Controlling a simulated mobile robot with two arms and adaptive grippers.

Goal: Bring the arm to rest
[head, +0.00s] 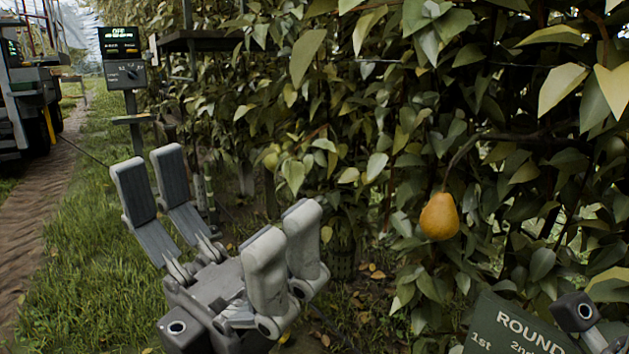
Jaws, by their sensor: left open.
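My left gripper (216,205) is in the lower left of the head view, above the grass. Its grey fingers point up and are spread wide apart, with nothing between them. It is well to the left of a ripe orange-yellow pear (439,217), which hangs from a thin branch at the right, clear of the gripper. A small grey part of my own body shows at the bottom right edge. No fingers of my right gripper show in the view.
A leafy hedge of pear trees (330,130) fills the middle and right. A dark sign (513,335) reading "ROUND" stands at the bottom right. A post-mounted panel (124,60) reads "OFF". A vehicle (25,105) is at the far left beside a dirt track. Grass (85,240) lies open at the left.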

